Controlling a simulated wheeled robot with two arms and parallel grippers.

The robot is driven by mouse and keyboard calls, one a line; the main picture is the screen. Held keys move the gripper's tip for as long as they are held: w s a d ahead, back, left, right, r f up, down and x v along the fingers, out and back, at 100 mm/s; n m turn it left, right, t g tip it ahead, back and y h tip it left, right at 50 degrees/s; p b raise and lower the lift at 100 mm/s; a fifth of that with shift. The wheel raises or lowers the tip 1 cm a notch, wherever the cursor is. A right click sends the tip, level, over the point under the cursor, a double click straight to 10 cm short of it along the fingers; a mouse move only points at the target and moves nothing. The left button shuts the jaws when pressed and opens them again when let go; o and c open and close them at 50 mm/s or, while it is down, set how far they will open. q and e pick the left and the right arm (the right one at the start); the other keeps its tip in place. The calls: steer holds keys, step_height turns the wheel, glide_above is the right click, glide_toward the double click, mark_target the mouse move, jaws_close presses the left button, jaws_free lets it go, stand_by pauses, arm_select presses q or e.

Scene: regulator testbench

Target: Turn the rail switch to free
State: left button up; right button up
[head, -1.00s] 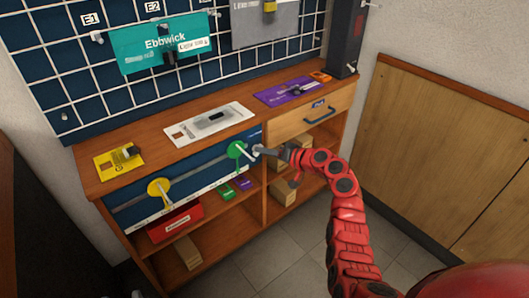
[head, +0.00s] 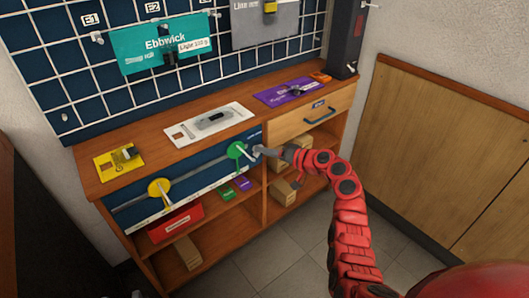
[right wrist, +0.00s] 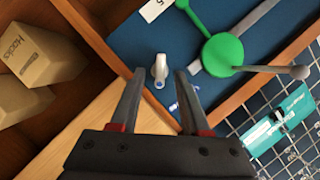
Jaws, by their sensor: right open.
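The rail switch is a small pale knob (right wrist: 160,68) with a blue mark, on the blue front panel (head: 205,176) of the bench. It shows in the right wrist view beside the green disc (right wrist: 222,53). In the head view my right gripper (head: 261,151) is at the panel's right end, just right of the green disc (head: 236,150), and largely hides the knob. In the right wrist view the two fingers of this gripper (right wrist: 159,75) are apart, with the knob in line with the gap between their tips. I cannot tell whether they touch it. My left gripper is not in view.
A yellow disc (head: 159,188) with a handle sits on the same panel's rail. A drawer (head: 315,112) is right of the panel. Cardboard boxes (right wrist: 40,52) stand on the shelf below. The green disc's rod (right wrist: 275,70) sticks out near my right finger.

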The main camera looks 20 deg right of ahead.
steer(key=p+v, duration=0.2)
steer(key=v, duration=1.4)
steer(key=shift+s+d, duration=0.15)
steer(key=shift+s, duration=0.05)
steer(key=shift+r, duration=0.1)
steer(key=shift+w, duration=0.1)
